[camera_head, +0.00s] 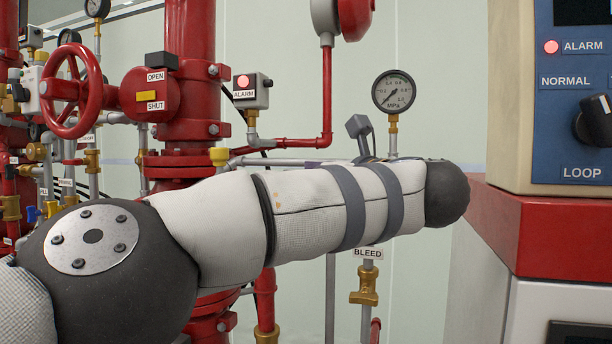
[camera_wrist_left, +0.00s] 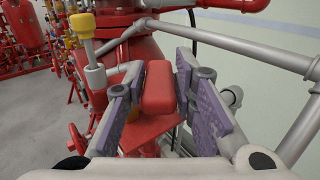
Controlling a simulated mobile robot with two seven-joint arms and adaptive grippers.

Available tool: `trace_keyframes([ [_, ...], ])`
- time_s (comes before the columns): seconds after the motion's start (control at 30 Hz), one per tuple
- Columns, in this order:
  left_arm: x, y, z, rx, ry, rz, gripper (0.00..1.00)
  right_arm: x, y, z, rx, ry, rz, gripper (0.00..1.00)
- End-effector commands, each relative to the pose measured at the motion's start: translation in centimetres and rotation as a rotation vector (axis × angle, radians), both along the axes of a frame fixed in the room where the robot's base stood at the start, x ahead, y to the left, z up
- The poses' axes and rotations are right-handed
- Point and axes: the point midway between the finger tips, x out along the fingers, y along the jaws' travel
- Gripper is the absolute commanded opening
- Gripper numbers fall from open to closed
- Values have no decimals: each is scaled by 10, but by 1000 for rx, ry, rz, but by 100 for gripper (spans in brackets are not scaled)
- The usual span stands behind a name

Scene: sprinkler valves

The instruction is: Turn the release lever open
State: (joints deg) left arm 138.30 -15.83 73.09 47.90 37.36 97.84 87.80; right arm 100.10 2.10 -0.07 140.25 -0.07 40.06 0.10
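In the left wrist view, a red lever handle (camera_wrist_left: 158,88), which I take for the release lever, lies between the two purple-padded fingers of my left gripper (camera_wrist_left: 160,82). The fingers are apart, one on each side of the handle. A narrow gap shows on the right; contact on the left is hard to tell. In the head view my left arm crosses the middle and hides the lever and most of that gripper. My right gripper is in neither view.
A red handwheel (camera_head: 72,90) and an OPEN/SHUT indicator (camera_head: 150,95) are at the left. A pressure gauge (camera_head: 393,92) stands behind my arm, and a BLEED valve (camera_head: 367,290) is below it. A control panel (camera_head: 570,100) is on the right. Grey pipes (camera_wrist_left: 250,50) run close to the gripper.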

Motion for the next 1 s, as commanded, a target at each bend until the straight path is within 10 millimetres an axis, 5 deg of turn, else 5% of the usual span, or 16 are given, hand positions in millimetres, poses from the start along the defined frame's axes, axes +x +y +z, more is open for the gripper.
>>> trace_keyframes([
  [0.37, -3, -3, 0, 0, -1, -1, 42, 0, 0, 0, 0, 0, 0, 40],
  [0.7, -53, -42, 0, 0, -1, -1, 42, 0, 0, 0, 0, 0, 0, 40],
  [1.0, -60, -46, 0, -1, -1, 0, 42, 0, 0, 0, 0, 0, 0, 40],
])
